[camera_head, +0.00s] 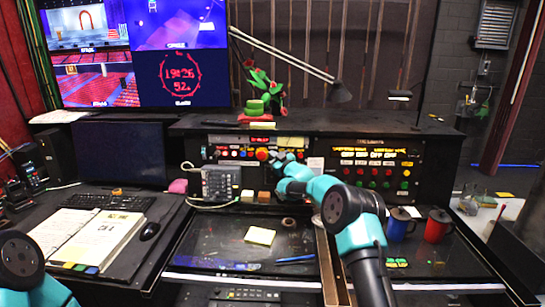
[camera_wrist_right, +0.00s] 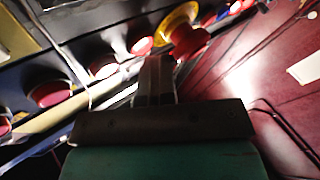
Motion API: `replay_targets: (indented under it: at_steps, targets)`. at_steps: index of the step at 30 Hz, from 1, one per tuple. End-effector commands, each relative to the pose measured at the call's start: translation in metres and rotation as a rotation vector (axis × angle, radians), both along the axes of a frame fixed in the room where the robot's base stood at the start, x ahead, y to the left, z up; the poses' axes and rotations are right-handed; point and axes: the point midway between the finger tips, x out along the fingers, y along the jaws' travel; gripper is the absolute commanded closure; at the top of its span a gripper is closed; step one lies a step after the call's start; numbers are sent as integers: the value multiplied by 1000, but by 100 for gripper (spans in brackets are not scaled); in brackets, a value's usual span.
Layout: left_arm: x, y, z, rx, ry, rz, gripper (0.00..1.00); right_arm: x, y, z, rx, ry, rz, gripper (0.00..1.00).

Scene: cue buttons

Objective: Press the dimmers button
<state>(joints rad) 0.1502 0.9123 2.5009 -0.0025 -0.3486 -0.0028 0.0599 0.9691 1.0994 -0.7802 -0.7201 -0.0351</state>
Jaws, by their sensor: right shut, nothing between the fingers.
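The middle control panel (camera_head: 214,141) carries a row of small coloured buttons and a larger red button on a yellow base (camera_head: 262,154). My right gripper (camera_head: 279,161) is close to this panel's right half, and its fingertips are hard to make out there. In the right wrist view the gripper (camera_wrist_right: 157,62) is shut and empty. Its tips point towards the row between a red button (camera_wrist_right: 142,45) and the red button on the yellow base (camera_wrist_right: 188,40). I cannot tell whether they touch. I cannot read which button is labelled dimmers. My left gripper is out of view.
A right-hand panel (camera_head: 345,143) holds rows of red and green buttons. A grey keypad phone (camera_head: 220,181) and small blocks (camera_head: 247,196) stand below the middle panel. Blue (camera_head: 398,225) and red (camera_head: 437,226) mugs stand at right. A lamp (camera_head: 339,92) reaches overhead.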

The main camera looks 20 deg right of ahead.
Motion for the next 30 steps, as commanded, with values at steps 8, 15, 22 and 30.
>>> replay_targets:
  at_steps: [8,15,22,30]
  targets:
    - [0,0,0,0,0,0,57,-3,1,-2,1,3,-1,100]
    - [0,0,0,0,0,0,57,-7,3,0,2,3,2,100]
    - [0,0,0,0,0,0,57,-23,9,2,0,3,2,100]
    - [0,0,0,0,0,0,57,-42,15,6,2,2,1,100]
